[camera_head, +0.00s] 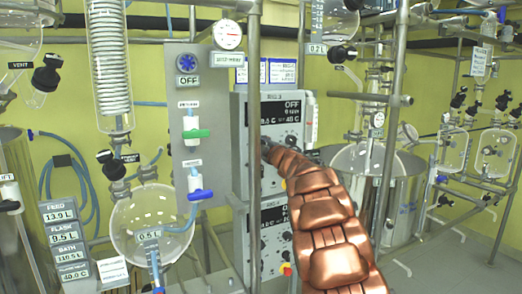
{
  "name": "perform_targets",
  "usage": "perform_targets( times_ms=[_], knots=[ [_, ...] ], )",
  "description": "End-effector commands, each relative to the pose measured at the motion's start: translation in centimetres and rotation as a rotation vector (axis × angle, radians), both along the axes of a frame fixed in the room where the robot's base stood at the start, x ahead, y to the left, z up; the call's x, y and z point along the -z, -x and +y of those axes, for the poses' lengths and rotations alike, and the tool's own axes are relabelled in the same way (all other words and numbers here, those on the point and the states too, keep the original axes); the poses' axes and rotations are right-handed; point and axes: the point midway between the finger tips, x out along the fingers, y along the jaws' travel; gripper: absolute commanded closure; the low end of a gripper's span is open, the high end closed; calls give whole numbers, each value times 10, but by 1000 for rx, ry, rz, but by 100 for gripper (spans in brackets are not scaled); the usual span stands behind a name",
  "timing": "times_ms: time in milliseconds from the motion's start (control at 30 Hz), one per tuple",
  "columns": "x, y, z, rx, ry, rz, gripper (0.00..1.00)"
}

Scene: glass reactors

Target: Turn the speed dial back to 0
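The upper control unit (240,118) is a light grey box in the middle of the view. Its black display (282,112) reads OFF with temperature figures below. My copper-coloured arm reaches up from the lower right, and my gripper (266,149) is at the front of this unit, below the display. The gripper is small, dark and seen from behind, so its fingers and whatever they touch cannot be made out. No speed dial can be clearly identified; the arm covers much of the unit's lower front. A second, similar unit (272,215) sits below, partly behind the arm.
A grey valve panel (187,110) with green (196,134) and blue (200,194) handles stands left of the unit. A vertical metal post (254,70) passes close to the gripper. A round glass flask (125,220) is at lower left. A steel vessel (405,190) stands right of the arm.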

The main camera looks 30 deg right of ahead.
Motion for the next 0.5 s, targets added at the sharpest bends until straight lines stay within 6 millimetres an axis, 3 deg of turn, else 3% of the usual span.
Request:
perform_targets(
  times_ms=[500],
  knots=[
    [3,0,0,0,188,19,93]
  ],
)
